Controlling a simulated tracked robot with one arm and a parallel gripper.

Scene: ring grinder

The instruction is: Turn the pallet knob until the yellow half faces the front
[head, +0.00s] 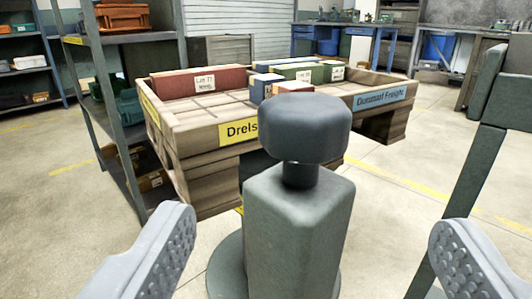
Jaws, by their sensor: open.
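The dark grey round knob (290,127) sits on a short neck on top of a square grey-green post (300,215) in the middle of the view. The pallet (205,150) is behind it, wooden, with raised rims. A yellow label reading "Drels..." (238,130) is on its near left side, partly hidden by the knob. A blue label reading "Dummast Freight" (384,97) is on its right side. My gripper (310,262) is open and empty, one finger at lower left and one at lower right. The post stands between the fingers, farther ahead; neither finger appears to touch it.
A red box (198,82) and several blue and green boxes (318,72) lie on the pallet. A metal shelf (95,90) stands close at left. A grey-green frame (470,170) is at right. Blue workbenches (340,28) stand at the back. Open floor (395,215) shows right of the post.

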